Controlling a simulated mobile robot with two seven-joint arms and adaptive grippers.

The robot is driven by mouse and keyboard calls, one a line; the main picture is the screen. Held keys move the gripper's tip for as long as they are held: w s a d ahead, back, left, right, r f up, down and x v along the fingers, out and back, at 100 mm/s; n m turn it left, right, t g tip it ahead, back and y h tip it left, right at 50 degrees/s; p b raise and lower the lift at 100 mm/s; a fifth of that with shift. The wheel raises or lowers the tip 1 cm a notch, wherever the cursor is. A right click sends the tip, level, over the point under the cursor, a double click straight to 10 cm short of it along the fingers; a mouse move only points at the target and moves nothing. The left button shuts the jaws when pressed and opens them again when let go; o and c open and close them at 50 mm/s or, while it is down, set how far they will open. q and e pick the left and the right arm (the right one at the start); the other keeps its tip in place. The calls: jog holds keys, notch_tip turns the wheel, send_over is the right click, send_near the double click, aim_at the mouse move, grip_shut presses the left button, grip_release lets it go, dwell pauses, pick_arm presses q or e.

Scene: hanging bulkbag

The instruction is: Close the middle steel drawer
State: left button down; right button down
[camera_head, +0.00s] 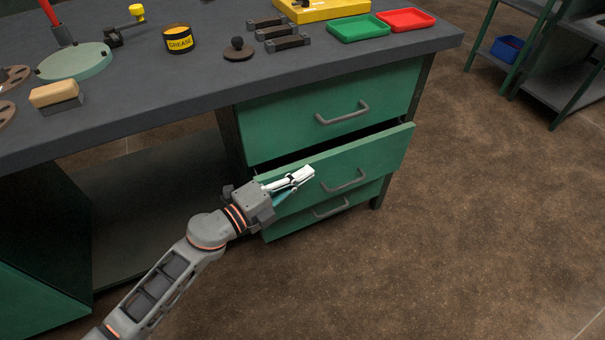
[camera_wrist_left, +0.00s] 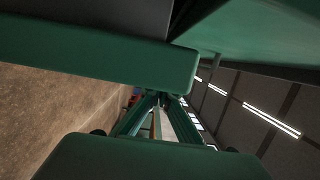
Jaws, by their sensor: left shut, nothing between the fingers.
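The middle drawer (camera_head: 375,152) is a green steel front with a grey bar handle (camera_head: 345,181). In the head view it stands out from the workbench, with a dark gap above its front. My left gripper (camera_head: 307,174) is shut and empty in front of the left part of this drawer, left of the handle. I cannot tell whether its fingertips touch the front. In the left wrist view a green panel edge (camera_wrist_left: 110,55) crosses the upper left, close to the camera. My right gripper is not in view.
The upper drawer (camera_head: 300,105) is shut, and a lower drawer (camera_head: 305,215) sits below. The dark workbench top (camera_head: 200,90) holds a grease tin (camera_head: 178,42), a green tray (camera_head: 358,28) and a red tray (camera_head: 405,19). The brown floor (camera_head: 480,200) to the right is clear.

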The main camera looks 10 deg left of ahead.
aim_at(288, 172)
pick_arm(q)
jog(key=shift+w+a, duration=0.15)
jog(key=shift+w+a, duration=0.75)
jog(key=shift+w, duration=0.35)
jog(key=shift+s, duration=0.1)
